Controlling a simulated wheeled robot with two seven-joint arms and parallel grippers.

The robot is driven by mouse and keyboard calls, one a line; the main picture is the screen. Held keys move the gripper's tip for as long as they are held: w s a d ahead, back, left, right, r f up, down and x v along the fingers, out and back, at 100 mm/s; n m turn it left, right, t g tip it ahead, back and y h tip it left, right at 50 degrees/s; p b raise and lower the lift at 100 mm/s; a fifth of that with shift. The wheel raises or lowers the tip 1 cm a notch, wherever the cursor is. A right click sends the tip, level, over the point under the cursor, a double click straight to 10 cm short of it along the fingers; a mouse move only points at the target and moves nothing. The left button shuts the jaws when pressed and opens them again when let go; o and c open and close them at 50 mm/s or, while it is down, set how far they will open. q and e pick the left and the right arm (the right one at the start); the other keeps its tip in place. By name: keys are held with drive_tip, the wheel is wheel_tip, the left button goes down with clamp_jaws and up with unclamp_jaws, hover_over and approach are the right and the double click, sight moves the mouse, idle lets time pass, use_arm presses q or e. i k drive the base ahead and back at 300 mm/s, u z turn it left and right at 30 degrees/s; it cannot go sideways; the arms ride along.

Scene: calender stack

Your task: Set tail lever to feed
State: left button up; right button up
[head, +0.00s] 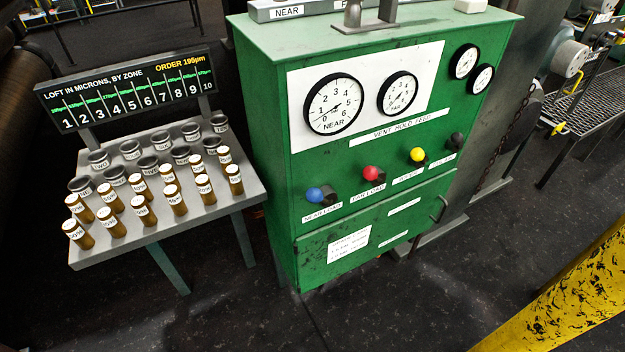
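A green cabinet (330,230) carries a row of levers with coloured ball knobs: a blue knob (314,195), a red knob (370,173), a yellow knob (417,154) and a black knob (457,139). The label under blue seems to read NEAR LOAD and the one under red FAR LOAD. The labels under yellow and black are too small to read, so I cannot tell for sure which is the tail lever. A strip (402,128) above the levers reads VENT HOLD FEED. Neither gripper is in view.
Round gauges marked NEAR (334,104) and FAR (397,93) sit above the strip. A grey table (215,214) with several labelled brown pegs and dark cups stands left, before a loft display (128,90). A yellow post (560,305) crosses the lower right. The floor in front is clear.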

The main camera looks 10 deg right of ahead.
sight(457, 138)
drive_tip(key=z, duration=1.65)
drive_tip(key=k, duration=0.35)
drive_tip(key=u, duration=1)
drive_tip(key=i, duration=1.3)
drive_tip(key=z, duration=0.7)
